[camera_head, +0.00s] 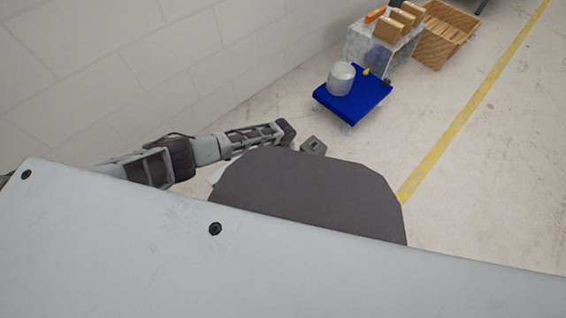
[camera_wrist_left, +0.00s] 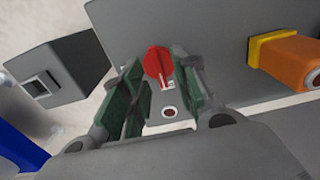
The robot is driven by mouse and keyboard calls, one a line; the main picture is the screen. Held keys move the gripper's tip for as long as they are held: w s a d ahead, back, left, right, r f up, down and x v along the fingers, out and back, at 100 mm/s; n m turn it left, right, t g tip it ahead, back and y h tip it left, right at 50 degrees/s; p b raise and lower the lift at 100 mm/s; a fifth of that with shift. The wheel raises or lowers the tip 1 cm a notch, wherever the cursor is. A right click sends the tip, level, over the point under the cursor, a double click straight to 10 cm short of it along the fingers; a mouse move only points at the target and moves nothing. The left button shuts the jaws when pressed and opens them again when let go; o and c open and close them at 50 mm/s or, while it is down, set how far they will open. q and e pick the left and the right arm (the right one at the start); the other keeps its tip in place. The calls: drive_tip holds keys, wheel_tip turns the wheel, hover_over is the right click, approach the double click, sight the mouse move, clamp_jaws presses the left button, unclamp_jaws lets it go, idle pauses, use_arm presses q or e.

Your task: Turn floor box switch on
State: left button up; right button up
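The red rotary switch knob (camera_wrist_left: 158,60) is on the face of a grey box (camera_wrist_left: 215,32) in the left wrist view. A small label and a round red button or lamp (camera_wrist_left: 169,112) sit below it. My left gripper (camera_wrist_left: 158,75) has its two green-padded fingers apart, one on each side of the knob, with gaps visible. Whether either finger touches it is unclear. In the head view my left arm reaches in from the left, and its fingers cannot be made out there. My right gripper is in neither view.
An orange and yellow connector (camera_wrist_left: 285,55) sticks out right of the knob. A smaller grey box (camera_wrist_left: 62,72) stands at left. In the head view, a blue cart (camera_head: 365,100) carries a grey pot (camera_head: 341,78). A wooden crate (camera_head: 445,35) stands behind. Floor at right is clear.

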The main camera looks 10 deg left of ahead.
use_arm(q)
drive_tip(key=shift+f, duration=0.4)
drive_tip(key=shift+c, duration=0.5)
clamp_jaws()
